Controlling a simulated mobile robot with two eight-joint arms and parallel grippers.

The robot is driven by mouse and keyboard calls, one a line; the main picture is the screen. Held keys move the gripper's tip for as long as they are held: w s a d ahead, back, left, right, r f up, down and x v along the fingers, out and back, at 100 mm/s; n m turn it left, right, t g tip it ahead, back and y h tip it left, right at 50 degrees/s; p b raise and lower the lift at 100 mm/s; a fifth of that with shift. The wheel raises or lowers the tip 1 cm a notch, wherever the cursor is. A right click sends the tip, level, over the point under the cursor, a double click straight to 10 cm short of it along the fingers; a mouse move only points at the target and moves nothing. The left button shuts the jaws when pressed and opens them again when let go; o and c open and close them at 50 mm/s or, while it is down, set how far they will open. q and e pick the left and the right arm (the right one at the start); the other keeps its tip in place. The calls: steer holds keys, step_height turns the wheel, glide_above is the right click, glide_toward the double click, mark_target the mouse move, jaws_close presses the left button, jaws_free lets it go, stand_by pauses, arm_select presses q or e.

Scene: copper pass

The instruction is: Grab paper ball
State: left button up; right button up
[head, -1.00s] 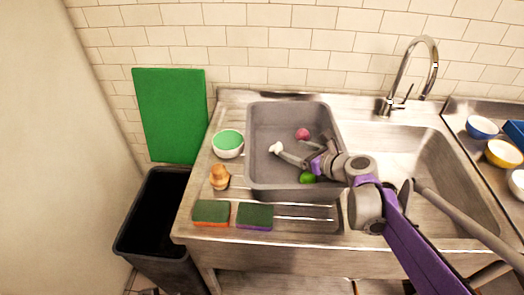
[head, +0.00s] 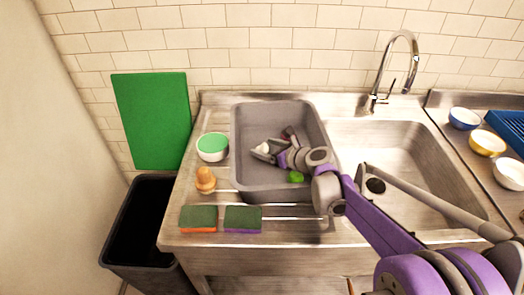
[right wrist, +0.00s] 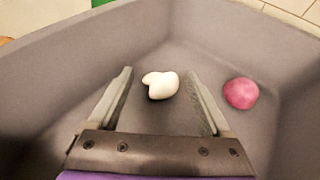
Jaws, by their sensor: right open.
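The paper ball (head: 262,147) is small, white and lumpy, and sits in the grey tub (head: 238,172). In the right wrist view the paper ball (right wrist: 162,87) shows ahead, between the two fingers, with a gap on each side. My right gripper (head: 264,153) reaches into the tub from the right and is open; in the right wrist view its fingers (right wrist: 160,80) are spread and hold nothing. In the head view the fingers partly cover the ball. My left gripper is out of view.
A pink ball (right wrist: 241,93) lies right of the fingers, near the tub wall. A green lime-like item (head: 296,177) lies under my arm. Left of the tub are a green-topped bowl (head: 212,147), a wooden item (head: 205,180) and sponges (head: 199,217). A bin (head: 122,243) stands left.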

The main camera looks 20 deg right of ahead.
jaws_close()
stand_by(0.3)
